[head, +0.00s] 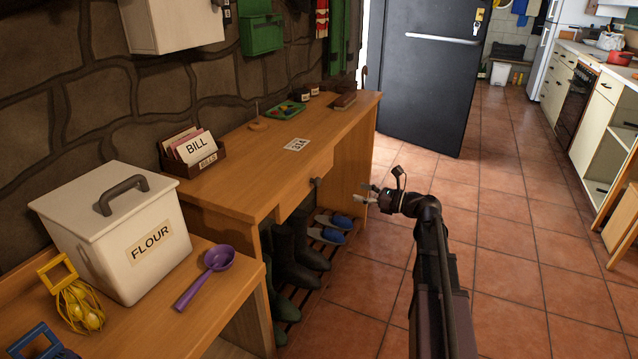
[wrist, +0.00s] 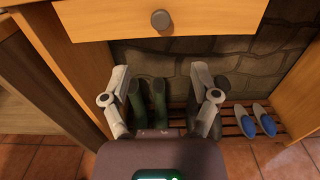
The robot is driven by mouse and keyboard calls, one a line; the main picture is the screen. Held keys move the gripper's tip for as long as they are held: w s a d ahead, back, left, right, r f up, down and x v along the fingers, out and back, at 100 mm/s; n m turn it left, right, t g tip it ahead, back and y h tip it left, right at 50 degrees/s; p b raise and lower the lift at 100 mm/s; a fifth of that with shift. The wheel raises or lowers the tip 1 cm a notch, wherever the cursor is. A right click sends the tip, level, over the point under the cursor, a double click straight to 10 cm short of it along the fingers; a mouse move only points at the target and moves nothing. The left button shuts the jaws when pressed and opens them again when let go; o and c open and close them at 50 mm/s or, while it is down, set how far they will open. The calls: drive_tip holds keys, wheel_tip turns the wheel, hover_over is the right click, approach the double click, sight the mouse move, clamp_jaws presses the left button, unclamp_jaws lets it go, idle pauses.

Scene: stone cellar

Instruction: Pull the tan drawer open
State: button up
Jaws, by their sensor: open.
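The tan drawer (wrist: 220,22) is set under the top of a wooden desk (head: 250,160) and looks shut. Its round dark knob (head: 316,183) sits at the middle of the drawer front and also shows in the wrist view (wrist: 160,19). My gripper (head: 367,195) is open and empty, in front of the desk and to the right of the knob in the head view. In the wrist view my gripper's two fingers (wrist: 162,83) are spread apart, and the knob lies beyond them near the top edge. Nothing touches the knob.
Boots (head: 295,255) and blue slippers (head: 335,228) stand on a slatted rack below the drawer. A bill holder (head: 195,160), a tray (head: 287,110) and a card (head: 296,144) lie on the desk. A dark door (head: 425,75) stands behind. Tiled floor to the right is free.

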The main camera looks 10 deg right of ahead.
sight(319, 182)
drive_tip(key=shift+w+a, duration=0.1)
drive_tip(key=shift+x, duration=6.8)
clamp_jaws()
